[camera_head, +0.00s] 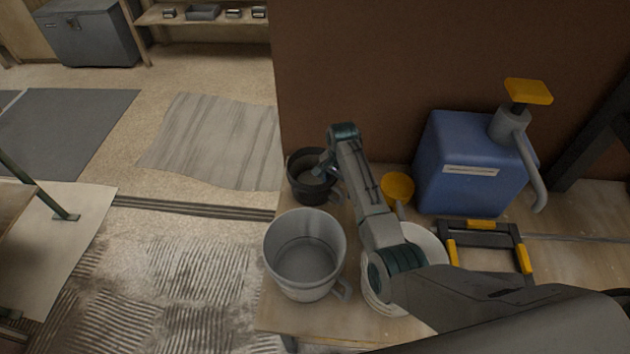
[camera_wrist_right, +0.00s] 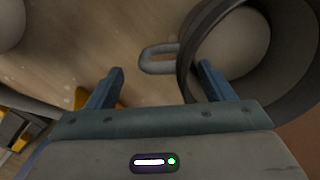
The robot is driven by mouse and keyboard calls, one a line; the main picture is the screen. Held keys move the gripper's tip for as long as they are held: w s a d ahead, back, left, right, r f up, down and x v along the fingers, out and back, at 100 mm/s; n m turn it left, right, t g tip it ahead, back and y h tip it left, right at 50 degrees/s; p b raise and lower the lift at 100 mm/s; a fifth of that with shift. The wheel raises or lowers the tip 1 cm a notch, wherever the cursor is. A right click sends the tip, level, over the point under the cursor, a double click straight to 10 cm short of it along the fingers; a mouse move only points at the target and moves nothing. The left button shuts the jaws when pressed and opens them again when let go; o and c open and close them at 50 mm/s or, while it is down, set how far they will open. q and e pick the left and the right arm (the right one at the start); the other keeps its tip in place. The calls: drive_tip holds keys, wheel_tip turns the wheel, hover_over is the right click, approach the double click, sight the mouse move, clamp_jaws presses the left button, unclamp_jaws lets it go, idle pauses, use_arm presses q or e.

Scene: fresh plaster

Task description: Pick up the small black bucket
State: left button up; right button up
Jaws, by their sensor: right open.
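The small black bucket (camera_head: 308,194) stands upright at the back left corner of the wooden table, left of my right arm. In the right wrist view the bucket (camera_wrist_right: 284,92) fills the upper right, with its loop handle (camera_wrist_right: 146,60) pointing left. My right gripper (camera_head: 326,168) is at the bucket's right side in the head view and partly covers it. In the right wrist view the gripper (camera_wrist_right: 161,68) is open and empty. The handle shows between its fingertips, and the right finger overlaps the bucket's wall. I cannot tell whether they touch. My left gripper is not in view.
A larger grey bucket (camera_head: 286,282) stands in front of the black one. A white bucket (camera_head: 433,246) is partly hidden under my right arm. A yellow round item (camera_head: 397,186), a blue jug (camera_head: 468,178) and a black-yellow frame (camera_head: 518,250) are to the right. A brown wall (camera_head: 420,60) rises behind.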

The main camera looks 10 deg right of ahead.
drive_tip(key=shift+f, duration=0.95)
drive_tip(key=shift+c, duration=0.2)
